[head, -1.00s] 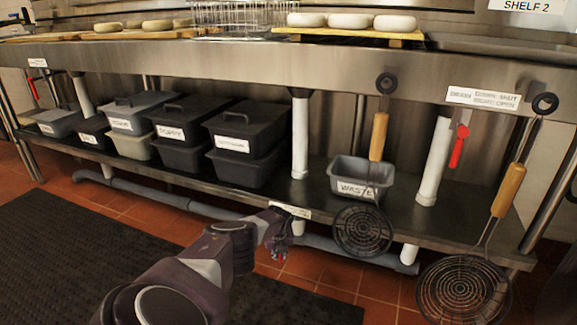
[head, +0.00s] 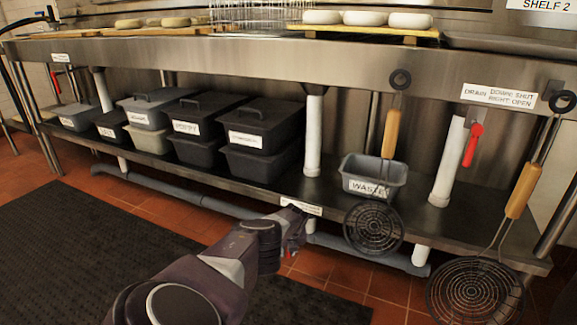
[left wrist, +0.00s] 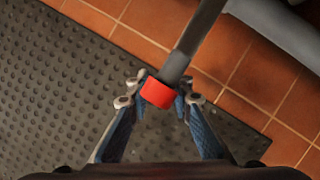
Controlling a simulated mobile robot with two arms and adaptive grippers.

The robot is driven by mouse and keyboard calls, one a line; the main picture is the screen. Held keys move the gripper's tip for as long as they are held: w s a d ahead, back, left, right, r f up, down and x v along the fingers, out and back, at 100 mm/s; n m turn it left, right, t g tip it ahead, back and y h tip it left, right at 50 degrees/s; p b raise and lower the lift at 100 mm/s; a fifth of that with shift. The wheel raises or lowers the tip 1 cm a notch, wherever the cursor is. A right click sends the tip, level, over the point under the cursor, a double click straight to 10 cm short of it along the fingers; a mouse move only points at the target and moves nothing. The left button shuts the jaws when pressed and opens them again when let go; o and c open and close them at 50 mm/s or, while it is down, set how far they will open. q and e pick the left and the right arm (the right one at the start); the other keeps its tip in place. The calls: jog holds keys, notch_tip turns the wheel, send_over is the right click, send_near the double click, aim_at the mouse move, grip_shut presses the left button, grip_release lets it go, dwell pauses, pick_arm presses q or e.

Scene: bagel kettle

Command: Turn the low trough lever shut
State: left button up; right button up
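The low trough lever shows in the left wrist view as a grey bar with a red end (left wrist: 158,92). In the head view only a small red bit shows below my left gripper (head: 292,238), under the shelf's front edge. In the left wrist view the two fingers of my left gripper (left wrist: 160,97) stand close on either side of the red end and appear shut on it. The lever's pivot is out of the wrist view and hidden in the head view. My right gripper is not in view.
A white label (head: 300,206) sits on the shelf edge just above my left gripper. A grey pipe (head: 180,195) runs below the shelf. Strainers (head: 373,228) hang to the right. Another red lever (head: 473,145) is by the drain sign (head: 498,95). A black mat (head: 80,250) covers the floor.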

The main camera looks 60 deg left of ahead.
pick_arm(q)
jog(key=shift+o, duration=0.6)
jog(key=shift+w+r, duration=0.1)
jog(key=shift+r, duration=0.1)
jog(key=shift+d+r, duration=0.1)
jog(key=shift+r, duration=0.45)
jog(key=v, duration=1)
jog(key=shift+d+r, duration=0.2)
jog(key=shift+d, duration=0.1)
